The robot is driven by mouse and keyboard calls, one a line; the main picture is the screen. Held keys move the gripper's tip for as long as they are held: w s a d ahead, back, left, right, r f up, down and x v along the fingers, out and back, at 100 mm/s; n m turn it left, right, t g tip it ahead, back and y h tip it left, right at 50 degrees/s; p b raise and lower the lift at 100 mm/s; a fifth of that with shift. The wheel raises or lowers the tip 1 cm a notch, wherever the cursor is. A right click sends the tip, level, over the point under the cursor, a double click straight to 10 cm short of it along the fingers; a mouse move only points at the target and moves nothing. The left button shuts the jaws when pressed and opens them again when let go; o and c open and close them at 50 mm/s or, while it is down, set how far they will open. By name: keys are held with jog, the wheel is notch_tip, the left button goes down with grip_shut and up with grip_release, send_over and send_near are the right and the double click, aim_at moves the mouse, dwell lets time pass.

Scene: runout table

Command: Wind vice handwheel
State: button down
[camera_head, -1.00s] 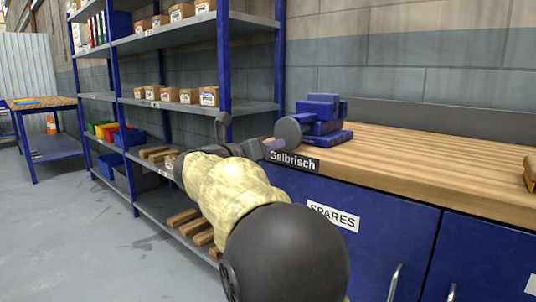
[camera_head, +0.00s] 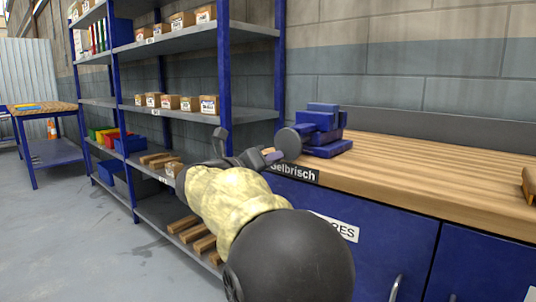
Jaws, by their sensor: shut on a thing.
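The blue vice (camera_head: 322,128) stands on the wooden bench top near its left end. Its handwheel (camera_head: 288,143) is a round grey disc on the vice's left side, facing left. My gripper (camera_head: 270,157) is at the lower left rim of the handwheel, at the bench's left edge, and is shut on the handwheel. My forearm partly hides the fingers, so the exact point of grip is small and hard to see.
The wooden bench top (camera_head: 440,175) is mostly clear to the right of the vice. Blue cupboards (camera_head: 395,235) are below it. A shelf rack (camera_head: 190,117) with small boxes stands behind my arm at left. The wall is close behind the vice.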

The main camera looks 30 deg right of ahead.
jog(key=shift+s+n, duration=0.15)
jog(key=shift+n, duration=0.35)
jog(key=n+p, duration=0.3)
jog(key=shift+s+d, duration=0.2)
jog(key=shift+s, duration=0.2)
jog(key=shift+f+n, duration=0.1)
jog(key=shift+n, duration=0.2)
jog(key=shift+p, duration=0.35)
